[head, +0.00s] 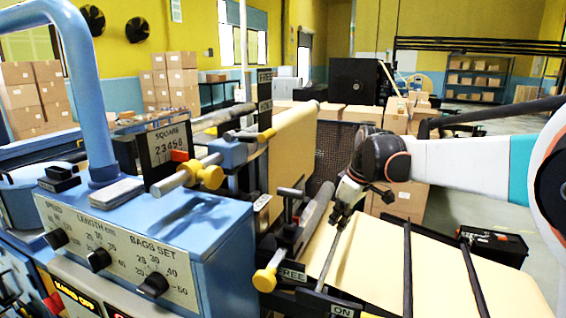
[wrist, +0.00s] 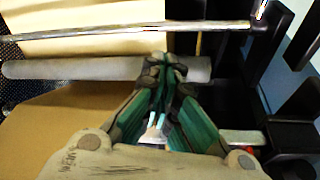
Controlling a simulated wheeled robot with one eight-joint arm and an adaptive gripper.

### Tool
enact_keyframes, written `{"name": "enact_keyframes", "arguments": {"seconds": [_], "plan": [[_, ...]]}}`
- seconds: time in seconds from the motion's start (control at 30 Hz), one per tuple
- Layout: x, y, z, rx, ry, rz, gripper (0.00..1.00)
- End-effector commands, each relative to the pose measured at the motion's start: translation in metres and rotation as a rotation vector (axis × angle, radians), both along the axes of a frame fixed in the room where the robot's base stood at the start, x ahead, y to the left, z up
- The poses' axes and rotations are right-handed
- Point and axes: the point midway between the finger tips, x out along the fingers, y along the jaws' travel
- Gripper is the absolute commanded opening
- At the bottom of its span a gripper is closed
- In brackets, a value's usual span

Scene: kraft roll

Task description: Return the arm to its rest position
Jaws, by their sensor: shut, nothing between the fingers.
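My arm reaches in from the right in the head view, and my gripper (head: 342,214) hangs from it, pointing down over the paper machine. In the wrist view my gripper (wrist: 168,64) has its two fingers together at the tips, with nothing visible between them. The tips appear in front of a grey roller (wrist: 80,68); I cannot tell whether they touch it. In the head view the gripper is just right of that roller (head: 316,205) and above a thin metal rod (head: 332,258).
The blue control box (head: 150,235) with black knobs stands at the left. A yellow-knobbed lever (head: 268,278) is near the FREE label. Kraft paper (head: 370,265) runs below my gripper, crossed by dark bars (head: 408,270). Cartons (head: 400,200) stand behind; open floor lies right.

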Motion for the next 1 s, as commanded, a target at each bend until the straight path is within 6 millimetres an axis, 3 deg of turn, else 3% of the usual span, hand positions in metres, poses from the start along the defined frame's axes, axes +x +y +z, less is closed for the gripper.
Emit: {"name": "enact_keyframes", "arguments": {"seconds": [0.03,0.27,0.47,0.8,1.0], "plan": [[-0.018,-0.002,-0.006,0.000,-0.010,-0.039,0.00],[-0.089,-0.013,-0.016,0.011,-0.055,-0.228,0.00],[-0.152,-0.022,-0.039,0.033,-0.101,-0.385,0.00],[-0.253,-0.037,-0.109,0.097,-0.188,-0.641,0.00],[-0.299,-0.044,-0.158,0.146,-0.237,-0.766,0.00]]}}
